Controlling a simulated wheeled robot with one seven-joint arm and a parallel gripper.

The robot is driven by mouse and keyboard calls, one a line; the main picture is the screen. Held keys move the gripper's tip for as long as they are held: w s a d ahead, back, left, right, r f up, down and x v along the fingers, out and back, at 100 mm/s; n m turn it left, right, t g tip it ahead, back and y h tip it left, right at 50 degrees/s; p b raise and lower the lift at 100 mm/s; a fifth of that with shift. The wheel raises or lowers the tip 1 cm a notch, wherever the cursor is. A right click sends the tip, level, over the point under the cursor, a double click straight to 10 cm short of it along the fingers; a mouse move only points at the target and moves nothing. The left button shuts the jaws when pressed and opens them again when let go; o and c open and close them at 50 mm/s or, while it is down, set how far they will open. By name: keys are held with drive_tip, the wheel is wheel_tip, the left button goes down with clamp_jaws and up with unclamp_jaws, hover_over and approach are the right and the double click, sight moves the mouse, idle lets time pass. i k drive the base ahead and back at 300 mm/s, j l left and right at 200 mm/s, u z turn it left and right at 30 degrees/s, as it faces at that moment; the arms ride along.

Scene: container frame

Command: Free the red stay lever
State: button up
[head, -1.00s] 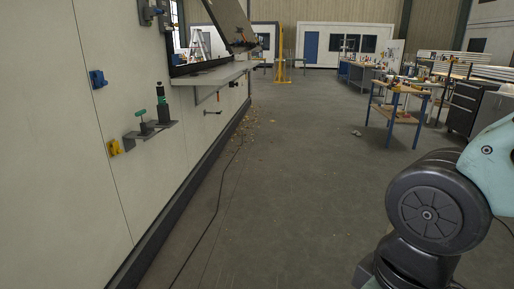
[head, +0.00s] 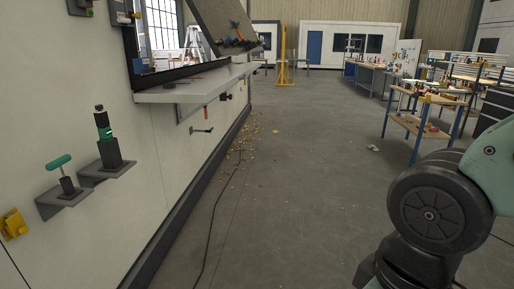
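I cannot clearly make out a red stay lever. A tilted propped panel (head: 212,22) stands open above a window opening in the left wall, with small orange and blue parts (head: 236,33) at its lower edge, too small to tell apart. Under the grey ledge (head: 190,85) hang a small orange-handled piece (head: 206,112) and a dark horizontal handle (head: 202,130) on the wall. My gripper is out of view; only a dark round joint of my arm shows at the lower right.
On the near left wall are a green T-handle (head: 60,163) on a bracket, a black and green device (head: 106,140) and a yellow fitting (head: 13,224). A cable (head: 212,225) and wood chips lie on the floor. A blue-legged workbench (head: 420,122) stands right; the middle floor is clear.

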sight(236, 40)
drive_tip(key=i, duration=2.1)
drive_tip(key=i+j, duration=0.1)
drive_tip(key=i, duration=1.95)
drive_tip(key=l+z, duration=0.05)
drive_tip(key=l, duration=0.05)
